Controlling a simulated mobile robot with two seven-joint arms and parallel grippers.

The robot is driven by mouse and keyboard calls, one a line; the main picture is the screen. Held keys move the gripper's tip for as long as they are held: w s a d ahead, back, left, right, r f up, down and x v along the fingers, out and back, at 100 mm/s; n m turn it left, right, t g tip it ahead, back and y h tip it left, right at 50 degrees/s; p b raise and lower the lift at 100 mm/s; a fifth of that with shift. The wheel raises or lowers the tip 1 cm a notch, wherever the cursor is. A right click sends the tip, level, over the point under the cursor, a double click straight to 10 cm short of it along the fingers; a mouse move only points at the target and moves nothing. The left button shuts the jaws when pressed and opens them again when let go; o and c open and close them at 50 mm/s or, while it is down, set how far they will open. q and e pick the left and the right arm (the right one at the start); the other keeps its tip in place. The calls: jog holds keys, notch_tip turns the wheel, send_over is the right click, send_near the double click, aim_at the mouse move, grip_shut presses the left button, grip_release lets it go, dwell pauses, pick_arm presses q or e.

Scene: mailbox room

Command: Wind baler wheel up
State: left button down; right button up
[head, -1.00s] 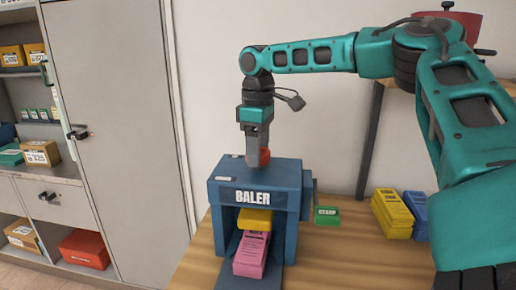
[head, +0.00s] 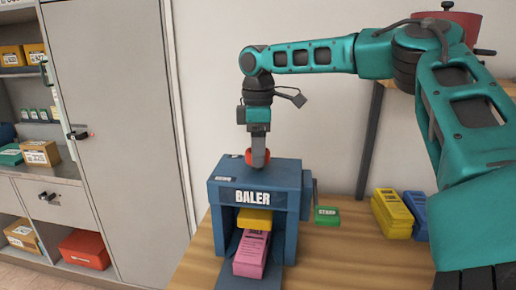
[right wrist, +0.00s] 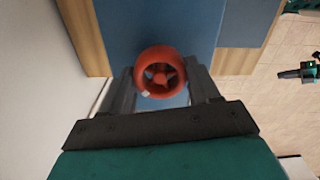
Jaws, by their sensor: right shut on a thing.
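The blue baler (head: 224,180) stands on the wooden table. Its front is open, with a yellow press block (head: 255,219) above a pink stack (head: 251,252) inside. The red wheel (head: 249,156) sits on top of the baler, partly hidden behind my right gripper in the head view. My right gripper (head: 260,164) points straight down over the baler's top and is shut on the wheel. In the right wrist view the spoked wheel (right wrist: 161,73) lies between the two fingers (right wrist: 162,88). My left gripper is not in view.
A green box (head: 327,215) lies on the table right of the baler, by its side lever. Yellow (head: 392,214) and blue (head: 417,213) stacks stand further right. A grey cabinet (head: 112,110) and shelves are at the left. Bare table (head: 335,255) lies in front.

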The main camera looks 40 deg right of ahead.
jog(key=o, duration=1.1)
jog(key=shift+c, duration=0.2)
notch_tip(320, 180, up, 13)
jog(key=shift+f, duration=0.1)
